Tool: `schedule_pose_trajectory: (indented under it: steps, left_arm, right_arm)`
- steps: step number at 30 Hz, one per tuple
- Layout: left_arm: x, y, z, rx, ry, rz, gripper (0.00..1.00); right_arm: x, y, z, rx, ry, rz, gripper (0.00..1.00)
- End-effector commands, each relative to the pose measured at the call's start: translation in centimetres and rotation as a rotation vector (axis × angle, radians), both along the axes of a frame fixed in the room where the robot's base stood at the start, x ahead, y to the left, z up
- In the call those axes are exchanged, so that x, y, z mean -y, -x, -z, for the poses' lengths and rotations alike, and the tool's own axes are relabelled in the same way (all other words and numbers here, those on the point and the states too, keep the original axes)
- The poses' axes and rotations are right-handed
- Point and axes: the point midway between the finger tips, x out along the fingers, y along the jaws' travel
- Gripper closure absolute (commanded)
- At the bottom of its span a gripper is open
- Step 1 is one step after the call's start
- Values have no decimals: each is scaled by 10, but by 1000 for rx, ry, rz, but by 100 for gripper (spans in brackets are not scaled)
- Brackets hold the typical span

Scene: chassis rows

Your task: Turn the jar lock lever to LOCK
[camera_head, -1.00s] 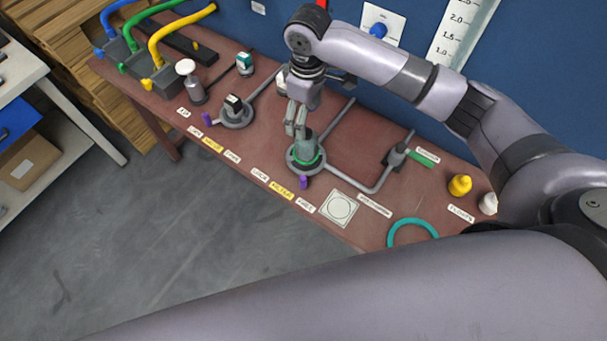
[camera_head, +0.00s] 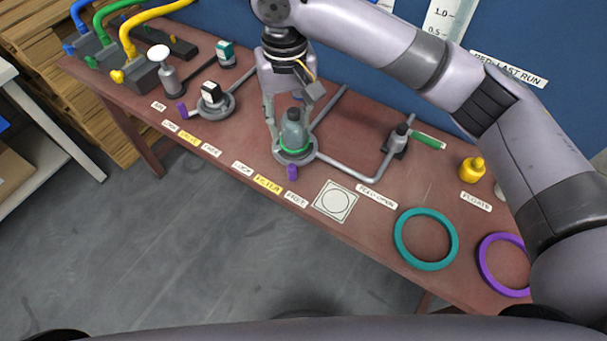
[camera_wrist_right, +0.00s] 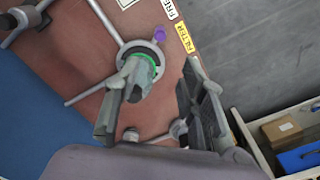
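A grey jar (camera_head: 294,133) with a green ring stands upright in a round grey holder (camera_head: 282,157) on the bench; it also shows in the right wrist view (camera_wrist_right: 144,78). The holder's short purple lever (camera_head: 292,172) sticks out at the front, pointing toward the FREE label (camera_head: 296,199). The FILTER label (camera_head: 267,184) and LOCK label (camera_head: 242,167) lie to its left. My right gripper (camera_head: 290,108) is open over the jar, fingers spread to either side of it. In the wrist view one finger partly covers the jar. My left gripper is out of view.
A second holder (camera_head: 228,108) with a purple lever (camera_head: 182,110) stands to the left. Grey pipes run behind and right of the jar. A white pad (camera_head: 335,201), teal ring (camera_head: 399,240) and purple ring (camera_head: 484,262) lie to the right. The front bench edge is close.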

Motion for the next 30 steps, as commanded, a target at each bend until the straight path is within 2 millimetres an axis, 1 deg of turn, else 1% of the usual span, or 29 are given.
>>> schedule_pose_trajectory:
  steps: [5, 15, 21, 25, 30]
  left_arm:
    - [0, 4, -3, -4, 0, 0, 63]
    - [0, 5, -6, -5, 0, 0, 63]
    - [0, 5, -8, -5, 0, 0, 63]
    - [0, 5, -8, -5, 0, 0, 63]
    - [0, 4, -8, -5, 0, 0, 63]
  right_arm:
    - [2, 1, 29, -5, 2, 0, 63]
    - [2, 0, 104, -4, 3, 0, 63]
    - [2, 0, 141, -3, 3, -1, 63]
    - [1, 0, 157, -1, 0, -2, 63]
    - [1, 0, 166, 0, 0, -2, 63]
